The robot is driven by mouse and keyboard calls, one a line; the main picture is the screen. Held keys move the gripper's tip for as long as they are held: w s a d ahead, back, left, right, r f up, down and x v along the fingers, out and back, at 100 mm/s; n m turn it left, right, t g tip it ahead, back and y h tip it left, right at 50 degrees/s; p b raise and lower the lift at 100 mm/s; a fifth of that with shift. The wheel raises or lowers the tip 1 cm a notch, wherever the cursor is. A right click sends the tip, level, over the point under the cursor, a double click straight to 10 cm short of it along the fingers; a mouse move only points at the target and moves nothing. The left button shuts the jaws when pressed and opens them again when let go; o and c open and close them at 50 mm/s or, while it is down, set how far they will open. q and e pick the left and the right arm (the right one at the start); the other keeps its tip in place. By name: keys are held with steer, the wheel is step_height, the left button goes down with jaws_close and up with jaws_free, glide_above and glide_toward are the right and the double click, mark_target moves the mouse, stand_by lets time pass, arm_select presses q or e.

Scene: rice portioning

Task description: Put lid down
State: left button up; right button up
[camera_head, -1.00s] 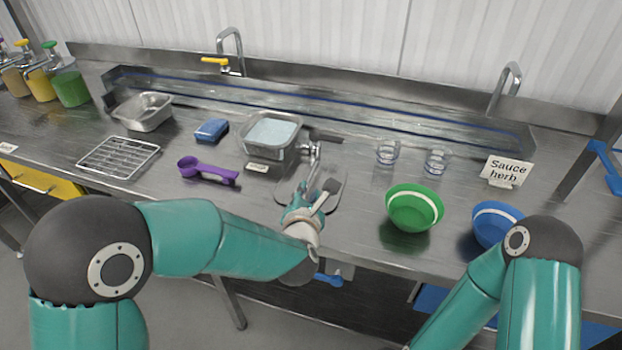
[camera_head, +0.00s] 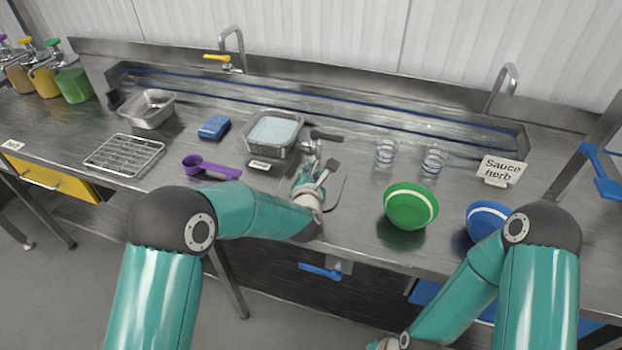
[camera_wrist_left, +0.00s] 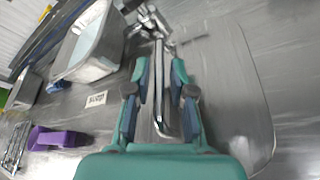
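A flat, thin metal lid (camera_wrist_left: 230,85) with a rounded corner lies in front of the rice pan, and its edge also shows in the head view (camera_head: 336,192). It looks level and close to the worktop; I cannot tell whether it rests fully. My left gripper (camera_wrist_left: 162,72) is over the lid, with its fingers on either side of a bent metal bar that looks like the handle. The finger grip on the bar is unclear. The left gripper also shows in the head view (camera_head: 312,180). My right gripper (camera_head: 388,344) is low at the bottom edge, mostly cut off.
The metal rice pan (camera_head: 250,142) stands open behind the lid. A purple scoop (camera_head: 215,170), blue sponge (camera_head: 214,127) and wire rack (camera_head: 124,155) are to the left. A green bowl (camera_head: 410,207), blue bowl (camera_head: 488,218) and two glasses (camera_head: 385,153) are to the right.

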arm_select(q)
jaws_close()
steer(key=shift+r, duration=0.15)
